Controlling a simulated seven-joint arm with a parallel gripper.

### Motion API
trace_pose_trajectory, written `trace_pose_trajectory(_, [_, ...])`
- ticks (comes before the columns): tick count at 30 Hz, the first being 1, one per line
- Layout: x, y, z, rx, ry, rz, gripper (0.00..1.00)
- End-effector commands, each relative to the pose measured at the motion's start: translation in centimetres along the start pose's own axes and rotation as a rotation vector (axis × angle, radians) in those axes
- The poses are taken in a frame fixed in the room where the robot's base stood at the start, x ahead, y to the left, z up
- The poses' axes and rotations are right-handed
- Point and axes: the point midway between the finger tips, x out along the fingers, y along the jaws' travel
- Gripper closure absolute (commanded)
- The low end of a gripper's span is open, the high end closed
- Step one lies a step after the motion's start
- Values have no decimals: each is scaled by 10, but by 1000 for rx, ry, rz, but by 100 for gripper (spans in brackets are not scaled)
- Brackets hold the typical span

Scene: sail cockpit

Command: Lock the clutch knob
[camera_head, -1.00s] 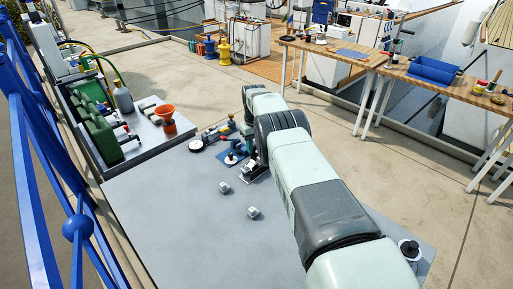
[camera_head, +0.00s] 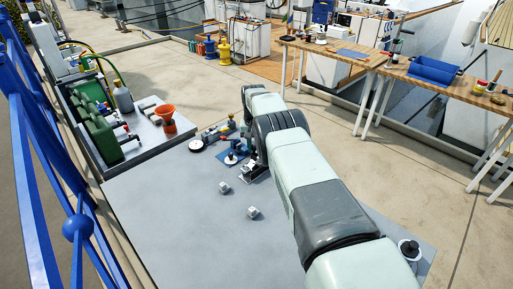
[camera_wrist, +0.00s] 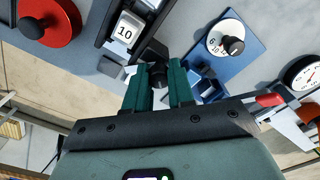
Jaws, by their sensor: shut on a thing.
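My gripper (camera_wrist: 160,80) shows in the wrist view with its two green fingers closed around a small dark knob (camera_wrist: 153,74). The knob is mostly hidden between the fingertips, so its turn cannot be read. It sits near the end of a dark holder (camera_wrist: 112,45) that carries a white block marked 10 (camera_wrist: 125,32). I cannot tell for certain that this is the clutch knob. In the head view my arm hides the gripper; part of the dark holder (camera_head: 254,174) shows beside it.
A blue plate with a white numbered dial (camera_wrist: 216,44) and black knob lies right of the fingers. A gauge (camera_wrist: 301,72) and red handle (camera_wrist: 270,99) are farther right. A red disc (camera_wrist: 62,25) is at left. Two pale cubes (camera_head: 224,187) (camera_head: 254,212) stand on the grey table (camera_head: 170,220).

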Motion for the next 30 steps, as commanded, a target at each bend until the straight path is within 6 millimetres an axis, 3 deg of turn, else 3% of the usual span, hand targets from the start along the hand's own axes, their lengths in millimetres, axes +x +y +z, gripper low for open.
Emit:
trace_pose_trajectory(1, [12, -5, 8, -2, -24, -7, 100])
trace_pose_trajectory(5, [12, -5, 8, 65, -25, -7, 100])
trace_pose_trajectory(13, [12, -6, 8, 361, -26, -3, 100])
trace_pose_trajectory(23, [12, -6, 8, 389, -26, -4, 100])
trace_pose_trajectory(30, [12, -6, 8, 656, -26, -1, 100])
